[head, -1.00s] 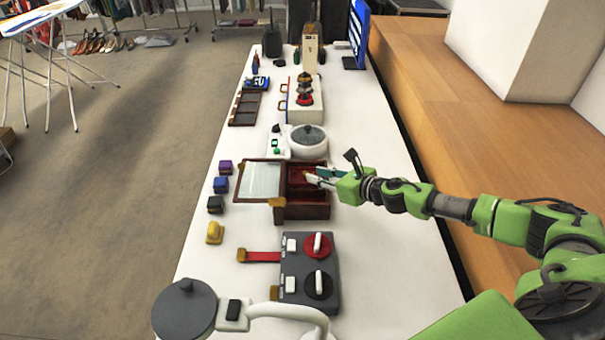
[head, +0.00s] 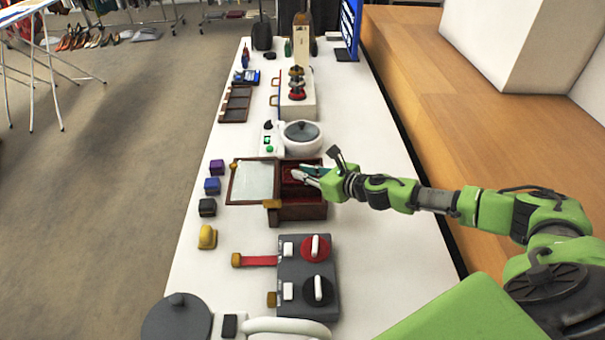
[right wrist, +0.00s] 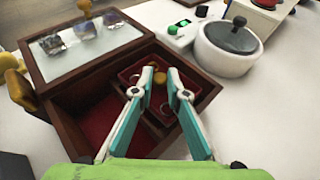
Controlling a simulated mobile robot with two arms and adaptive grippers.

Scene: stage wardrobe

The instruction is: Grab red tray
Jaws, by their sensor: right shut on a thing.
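The red tray (right wrist: 130,76) sits inside a dark brown wooden box (head: 298,210) whose lid is open to the left. The tray has a small gold knob (right wrist: 160,77) and compartments. My right gripper (head: 300,173) reaches into the box from the right. In the right wrist view its two fingers (right wrist: 160,74) stand on either side of the knob, closed on it; the fingertips partly hide the tray. Small round items show in the tray, too small to name. The box's red-lined floor (right wrist: 95,118) shows beside the tray. My left gripper is not in view.
The glass-paned lid (head: 254,181) lies left of the box. A white pot (head: 302,138) stands behind it. A grey panel with red and black knobs (head: 308,275) is in front. Small coloured blocks (head: 212,186) line the left edge. The table's right side is clear.

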